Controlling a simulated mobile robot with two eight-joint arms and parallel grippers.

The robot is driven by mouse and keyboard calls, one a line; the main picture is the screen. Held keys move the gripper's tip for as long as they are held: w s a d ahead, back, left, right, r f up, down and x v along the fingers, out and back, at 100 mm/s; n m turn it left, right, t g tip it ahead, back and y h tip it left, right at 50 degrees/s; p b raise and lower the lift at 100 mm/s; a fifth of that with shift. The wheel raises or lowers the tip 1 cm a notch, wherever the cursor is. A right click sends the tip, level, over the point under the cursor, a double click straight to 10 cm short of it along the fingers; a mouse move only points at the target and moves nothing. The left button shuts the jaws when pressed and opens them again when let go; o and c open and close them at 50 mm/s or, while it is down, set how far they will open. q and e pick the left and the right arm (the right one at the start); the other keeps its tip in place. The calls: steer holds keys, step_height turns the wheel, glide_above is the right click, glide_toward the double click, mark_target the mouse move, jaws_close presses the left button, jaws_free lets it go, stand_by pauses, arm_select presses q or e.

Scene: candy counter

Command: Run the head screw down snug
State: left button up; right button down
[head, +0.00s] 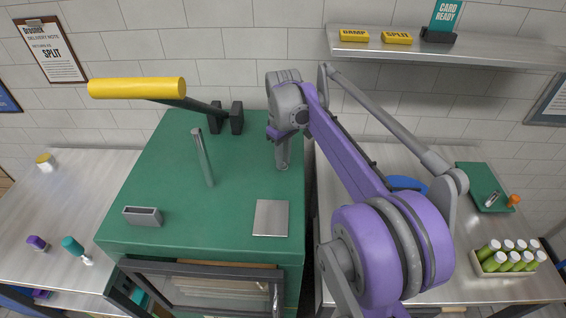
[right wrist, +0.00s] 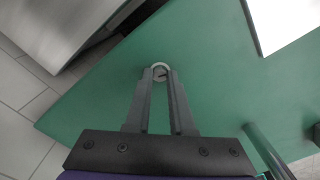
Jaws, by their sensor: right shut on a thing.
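The head screw (right wrist: 160,70) shows in the right wrist view as a small round grey head with a slot, at the green top's surface. My right gripper (right wrist: 160,78) has its two fingertips closed around it. In the head view my right gripper (head: 282,166) points down at the far right part of the green machine top (head: 240,185), and the screw is hidden there by the fingers. How far the screw is seated cannot be told. My left gripper is not in view.
A lever with a yellow handle (head: 137,88), a grey post (head: 203,158), a slotted block (head: 142,216) and a metal plate (head: 271,218) are on the machine top. A green tray (head: 478,180) and a bottle crate (head: 508,268) stand on the right counter. A shelf (head: 470,52) is above.

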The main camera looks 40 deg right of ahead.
steer(key=m, duration=0.3)
stand_by(0.4)
steer(key=shift+m, duration=1.8)
steer(key=shift+m, duration=0.7)
steer(key=c, duration=1.1)
jaws_free()
steer(key=shift+o, duration=0.2)
